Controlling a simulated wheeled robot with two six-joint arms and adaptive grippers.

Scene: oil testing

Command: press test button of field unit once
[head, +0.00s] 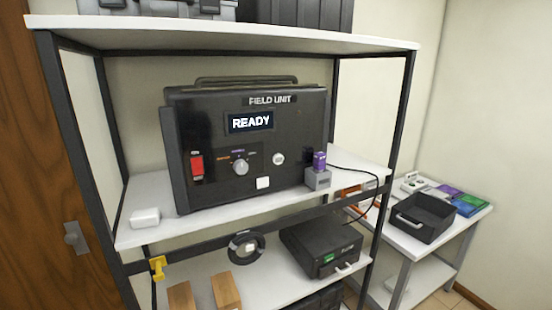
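The field unit (225,110) is a dark case with a top handle, standing upright on the middle shelf. Its screen (251,122) reads READY. Its front has a red switch (197,165) at the left, a silver knob (240,167) with small coloured marks around it, and a round pale button (279,158) right of the knob. A white square (263,183) sits low on the front. The lettering by the button is too small to read, so I cannot tell for sure that it is the test button. Neither of my grippers is in view.
A grey block (318,180) holding a purple item (319,160) stands at the unit's right front corner. A white box (145,217) is on the shelf (225,219) at left. Black shelf posts (395,130) flank the unit. A side table (402,240) stands right.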

